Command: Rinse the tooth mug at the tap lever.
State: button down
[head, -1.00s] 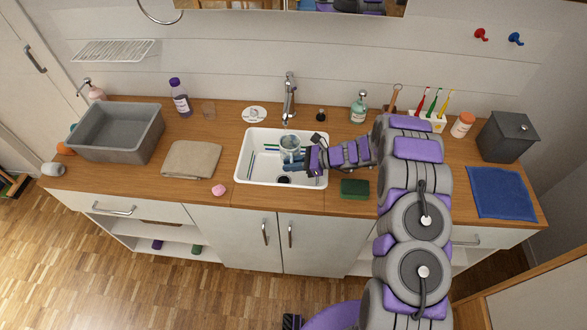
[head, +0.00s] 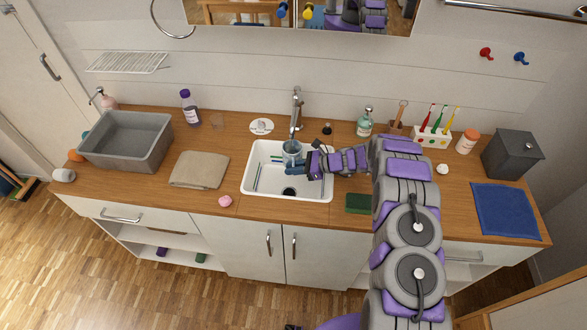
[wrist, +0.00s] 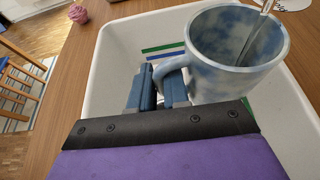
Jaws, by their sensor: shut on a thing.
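The tooth mug (head: 291,150), blue-grey and mottled, is upright over the back of the white sink (head: 255,188), below the tap's spout. It fills the upper right of the wrist view (wrist: 225,60). My gripper (head: 300,168) comes from the right. Its blue jaws (wrist: 160,88) are shut at the mug's handle. The chrome tap (head: 296,112) stands behind the sink, its lever (head: 297,91) on top. A thin pale streak (wrist: 263,22) runs down into the mug and looks like water. The mug's bottom inside is hidden.
The sink holds thin blue and green strips (wrist: 165,50) and a dark drain (head: 289,191). A soap bottle (head: 365,123), green sponge (head: 358,203) and small black item (head: 327,129) are right of it. A folded cloth (head: 199,169) and pink item (head: 225,201) are left.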

jog(key=shift+w+d, duration=0.1)
jog(key=shift+d, duration=0.05)
jog(key=shift+w+d+r, duration=0.1)
jog(key=shift+w+d, duration=0.05)
jog(key=shift+d, duration=0.3)
jog(key=shift+a, duration=0.15)
dwell(0.3)
jog(key=shift+s+a, duration=0.25)
jog(key=shift+a, duration=0.15)
jog(key=shift+s, duration=0.1)
jog(key=s+d, duration=0.2)
jog(key=s, duration=0.5)
jog(key=shift+s+d, duration=0.15)
jog(key=shift+d, duration=0.2)
dwell(0.4)
